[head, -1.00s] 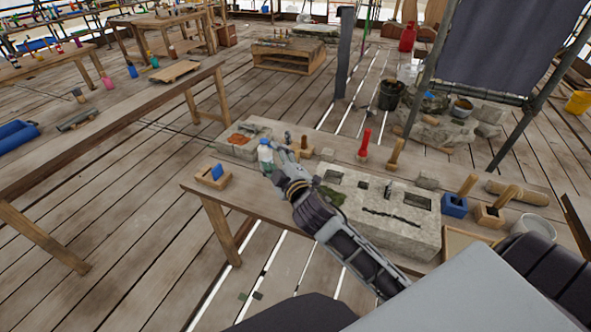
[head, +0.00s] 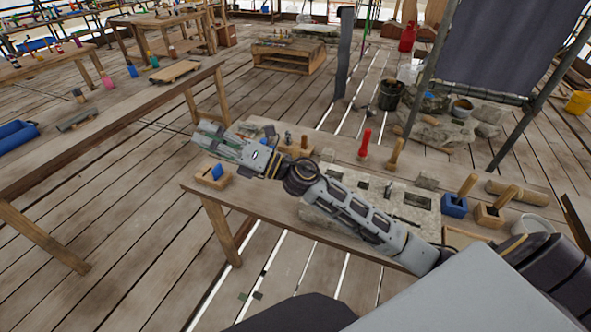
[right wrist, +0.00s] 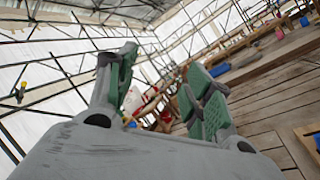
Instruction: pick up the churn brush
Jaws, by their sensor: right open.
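I cannot tell for certain which thing is the churn brush. My right gripper (head: 201,138) is open and empty, above the bench's far left end, left of these tools. In the right wrist view its green-padded fingers (right wrist: 162,72) are spread, with nothing between them. My right arm hides part of the bench top. My left gripper is out of view.
The workbench (head: 240,203) carries a pale stone block (head: 408,197), a wooden block with a blue piece (head: 213,176), a blue block (head: 454,205) and a wooden roll (head: 517,192). A long table (head: 110,120) stands at left. Open plank floor lies between.

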